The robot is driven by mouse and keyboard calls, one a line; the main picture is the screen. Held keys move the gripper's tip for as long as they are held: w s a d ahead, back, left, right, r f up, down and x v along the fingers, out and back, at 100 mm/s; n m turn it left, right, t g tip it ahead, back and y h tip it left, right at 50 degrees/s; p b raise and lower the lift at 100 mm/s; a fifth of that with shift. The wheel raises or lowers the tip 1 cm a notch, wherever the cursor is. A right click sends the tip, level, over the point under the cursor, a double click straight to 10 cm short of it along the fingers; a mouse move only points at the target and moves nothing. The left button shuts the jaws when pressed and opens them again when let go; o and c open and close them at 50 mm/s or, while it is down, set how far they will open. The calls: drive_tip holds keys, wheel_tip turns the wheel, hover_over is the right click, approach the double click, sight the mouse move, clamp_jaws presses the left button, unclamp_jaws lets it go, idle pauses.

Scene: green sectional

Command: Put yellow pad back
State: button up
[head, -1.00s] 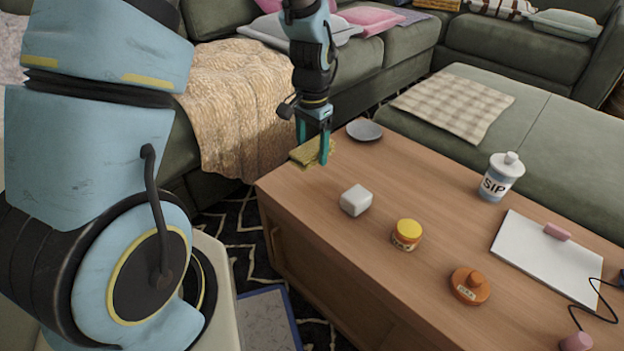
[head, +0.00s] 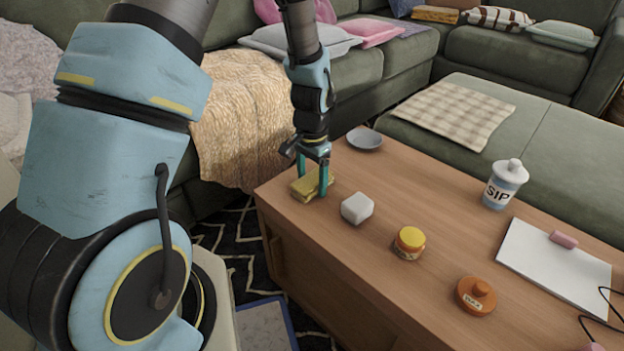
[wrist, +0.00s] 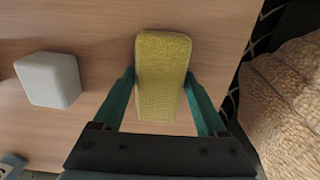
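The yellow pad (head: 309,185) is a small textured block at the far-left corner of the wooden coffee table (head: 420,215). My gripper (head: 312,188) points down over it, one teal finger on each side. In the wrist view, the pad (wrist: 162,75) lies lengthwise between the fingers (wrist: 160,75), whose tips meet its two long sides. The gripper looks shut on it. I cannot tell whether the pad's underside touches the tabletop or hangs just above it.
A white cube (head: 357,208) stands close to the right of the pad. A grey dish (head: 364,139) lies behind. The table's left edge is near.

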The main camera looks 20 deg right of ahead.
sight(312, 179)
drive_tip(key=o, duration=0.3)
drive_tip(key=shift+o, duration=0.2)
wheel_tip(312, 179, up, 12)
drive_tip(key=p, duration=0.3)
drive_tip(key=s+a+r+n, duration=0.1)
drive_tip(key=a+r+n, duration=0.2)
drive_tip(key=a, duration=0.5)
drive_tip(key=s+a+r+n+t, duration=0.1)
drive_tip(key=a+n, duration=0.3)
drive_tip(key=a, duration=0.5)
drive_tip(key=s+a+r+n, duration=0.1)
drive_tip(key=a+r+n, duration=0.3)
drive_tip(key=a, duration=0.4)
drive_tip(key=shift+s+a+r+t, duration=0.2)
drive_tip(key=shift+s+r+t, duration=0.1)
drive_tip(key=shift+s, duration=0.05)
wheel_tip(312, 179, up, 27)
drive_tip(key=p, duration=2.7)
